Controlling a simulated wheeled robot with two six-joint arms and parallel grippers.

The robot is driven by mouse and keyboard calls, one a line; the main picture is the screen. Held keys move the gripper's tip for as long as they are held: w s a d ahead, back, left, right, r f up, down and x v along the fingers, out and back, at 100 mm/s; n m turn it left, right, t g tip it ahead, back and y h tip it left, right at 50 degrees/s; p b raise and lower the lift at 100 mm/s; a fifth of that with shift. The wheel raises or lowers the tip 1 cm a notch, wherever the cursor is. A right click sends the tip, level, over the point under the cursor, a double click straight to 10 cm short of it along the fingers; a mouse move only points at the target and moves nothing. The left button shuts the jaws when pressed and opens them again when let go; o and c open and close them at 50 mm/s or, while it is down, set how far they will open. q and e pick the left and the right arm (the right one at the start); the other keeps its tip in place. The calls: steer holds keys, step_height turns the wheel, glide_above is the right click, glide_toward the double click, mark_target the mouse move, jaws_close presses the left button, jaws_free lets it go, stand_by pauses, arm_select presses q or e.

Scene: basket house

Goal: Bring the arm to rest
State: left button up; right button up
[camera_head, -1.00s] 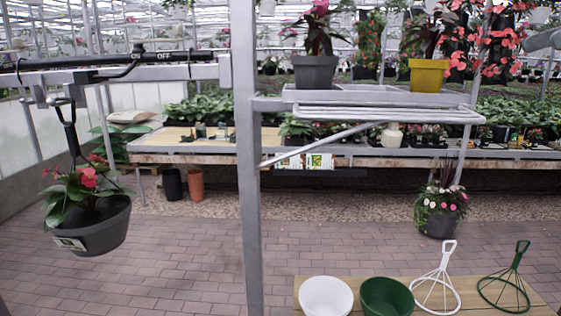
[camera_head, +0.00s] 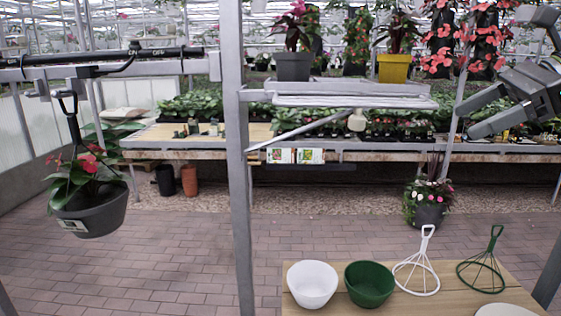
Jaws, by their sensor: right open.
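My right gripper (camera_head: 467,121) is at the upper right of the head view. Its two dark grey fingers point left and are apart, with nothing between them. It is held in the air, in front of the red flowers and the plant bench as seen from here. My left gripper is not in the view.
A wooden table (camera_head: 420,303) at the lower right bears a white bowl (camera_head: 312,284), a green bowl (camera_head: 369,284), a white wire hanger (camera_head: 418,274) and a green one (camera_head: 485,274). A potted plant (camera_head: 92,214) hangs at left. A grey post (camera_head: 236,190) stands mid-left.

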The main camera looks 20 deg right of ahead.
steer(key=w+a+f+n+g+h, duration=0.2)
steer(key=f+n, duration=0.3)
steer(key=f, duration=1.4)
steer(key=w+a+f+n+g+h, duration=0.2)
steer(key=f+n, duration=0.4)
steer(key=f, duration=1.4)
steer(key=s+a+f+n+h, duration=0.1)
steer(key=s+a+f+n, duration=0.3)
steer(key=s+f, duration=0.3)
steer(key=s+a+f+n+h, duration=0.1)
steer(key=s+a+f+n, duration=0.3)
steer(key=f, duration=0.6)
steer(key=s+f+n+h, duration=0.2)
steer(key=s+n+h, duration=0.2)
steer(key=s, duration=1)
step_height(320, 180, down, 27)
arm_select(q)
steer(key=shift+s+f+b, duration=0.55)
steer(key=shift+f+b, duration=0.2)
arm_select(e)
steer(key=s+f+g, duration=0.1)
steer(key=s+f, duration=1.3)
steer(key=f, duration=0.1)
steer(key=shift+s+a+g+y, duration=0.25)
steer(key=shift+s+g+y, duration=0.05)
steer(key=shift+s+g, duration=0.1)
